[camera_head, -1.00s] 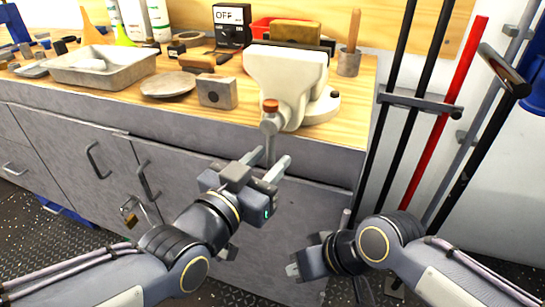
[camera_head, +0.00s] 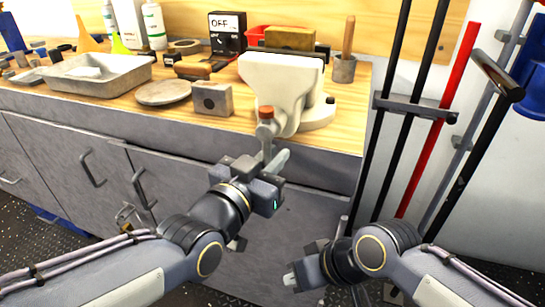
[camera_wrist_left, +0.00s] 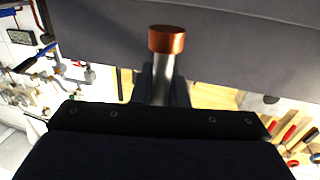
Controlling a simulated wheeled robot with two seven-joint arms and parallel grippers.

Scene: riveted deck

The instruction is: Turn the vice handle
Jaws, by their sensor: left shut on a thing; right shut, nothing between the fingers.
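The cream vice (camera_head: 284,78) stands at the front edge of the wooden bench. Its grey handle bar (camera_head: 266,135) hangs in front with an orange-red cap (camera_head: 265,112) at the top end. My left gripper (camera_head: 271,160) is shut on the bar below the cap. In the left wrist view the cap (camera_wrist_left: 166,40) and the metal bar (camera_wrist_left: 163,75) rise between the dark fingers; the lower part of the bar is hidden. My right gripper (camera_head: 289,281) is shut and empty, low in front of the cabinet, apart from the vice.
On the bench are a metal tray (camera_head: 97,88), a round plate (camera_head: 163,92), a grey block (camera_head: 212,98) and an OFF-marked box (camera_head: 227,34). Long poles, one of them red (camera_head: 431,150), stand in a rack to the right. Grey cabinet doors (camera_head: 60,150) are below.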

